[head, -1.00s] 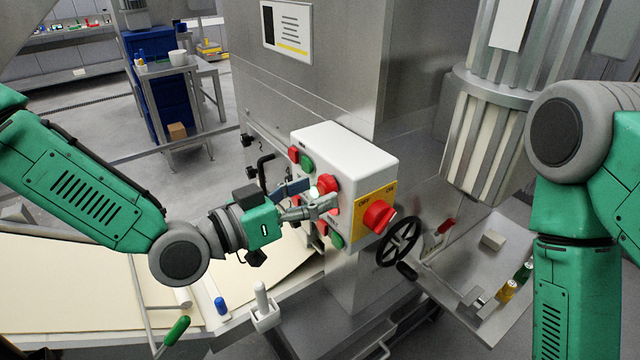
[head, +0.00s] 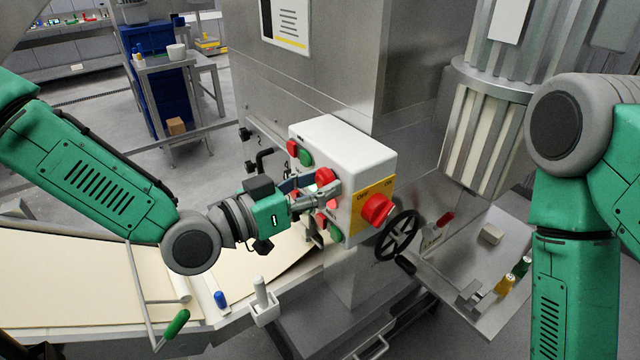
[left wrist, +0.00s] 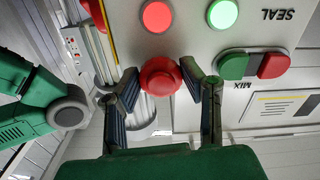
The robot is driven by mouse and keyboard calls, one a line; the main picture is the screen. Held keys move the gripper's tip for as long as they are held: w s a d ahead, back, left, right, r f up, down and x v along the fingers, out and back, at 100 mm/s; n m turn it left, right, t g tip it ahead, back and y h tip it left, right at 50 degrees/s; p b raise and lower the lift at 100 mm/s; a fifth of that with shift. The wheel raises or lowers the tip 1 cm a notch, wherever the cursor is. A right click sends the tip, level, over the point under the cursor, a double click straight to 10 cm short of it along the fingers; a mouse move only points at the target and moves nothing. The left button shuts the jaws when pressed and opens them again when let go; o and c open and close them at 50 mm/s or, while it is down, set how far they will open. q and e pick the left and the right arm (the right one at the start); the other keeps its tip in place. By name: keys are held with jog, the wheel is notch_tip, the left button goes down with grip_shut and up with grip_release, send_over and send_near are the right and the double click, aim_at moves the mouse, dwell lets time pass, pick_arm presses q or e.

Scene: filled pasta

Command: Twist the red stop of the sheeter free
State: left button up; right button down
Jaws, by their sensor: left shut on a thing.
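A white control box (head: 345,150) on the steel machine carries red and green buttons on its left face. A red mushroom-shaped stop button (left wrist: 160,77) sits between the two fingers of my left gripper in the left wrist view. My left gripper (head: 328,193) is at the box's left face in the head view, shut on this red stop. The fingers partly cover the button face in the head view. Labels SEAL and MIX show beside other buttons in the left wrist view. My right arm is at the right of the head view; its gripper is out of frame.
A large red rotary switch (head: 376,208) on a yellow plate faces front right, near the gripper. A black handwheel (head: 398,236) is below it. A steel tray (head: 480,250) with small bottles is at right. A pale dough sheet (head: 80,280) lies at left.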

pick_arm(q)
jog(key=m+b, duration=0.3)
jog(key=m, duration=0.1)
jog(key=shift+w+f, duration=0.1)
jog(key=shift+f, duration=0.05)
jog(key=shift+a+m+b, duration=0.15)
jog(key=shift+m+b, duration=1.7)
jog(key=shift+m, duration=0.35)
jog(key=shift+r, duration=0.2)
jog(key=o, duration=1.1)
jog(key=shift+o, duration=0.2)
jog(key=shift+s+a, duration=0.25)
jog(key=shift+a, duration=0.1)
jog(key=v, duration=1.1)
